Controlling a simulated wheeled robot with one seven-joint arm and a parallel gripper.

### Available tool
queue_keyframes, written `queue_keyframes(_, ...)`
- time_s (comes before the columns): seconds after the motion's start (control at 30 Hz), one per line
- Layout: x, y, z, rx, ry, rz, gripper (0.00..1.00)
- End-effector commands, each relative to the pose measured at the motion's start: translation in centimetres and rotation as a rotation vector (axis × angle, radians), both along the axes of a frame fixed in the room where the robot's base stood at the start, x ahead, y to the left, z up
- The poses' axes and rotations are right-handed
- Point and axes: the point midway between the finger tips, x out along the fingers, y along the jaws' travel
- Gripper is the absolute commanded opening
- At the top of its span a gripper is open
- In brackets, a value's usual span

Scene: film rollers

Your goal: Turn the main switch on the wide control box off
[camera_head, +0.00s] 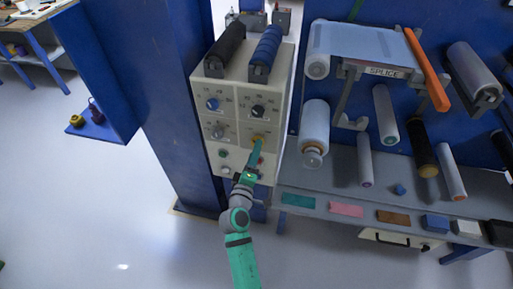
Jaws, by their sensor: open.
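The wide control box (235,92) is a cream box in the middle of the head view, with rollers on top. Its front has a blue knob (212,104), a black knob (258,111), a grey knob (217,131) and a yellow-orange knob (259,138). A dark green button (223,154) and a red button (225,169) sit at the lower left. I cannot tell which control is the main switch. My gripper (257,148) is open at the lower right of the front, just below the yellow-orange knob; contact is unclear. My arm hides part of the lower right panel.
A black roller (225,46) and a blue roller (266,48) lie on the box. A blue post (160,90) stands left. Floor in front is clear.

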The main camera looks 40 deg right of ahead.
Motion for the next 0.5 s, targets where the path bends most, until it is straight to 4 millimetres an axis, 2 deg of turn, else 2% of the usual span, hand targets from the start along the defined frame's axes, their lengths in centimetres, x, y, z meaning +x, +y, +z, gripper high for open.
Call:
queue_keyframes(0.2,-2.8,3.2,-0.1,0.000,0.003,0.001,0.58)
queue_keyframes(0.5,-4.7,5.3,-0.1,0.000,0.002,-0.001,0.58)
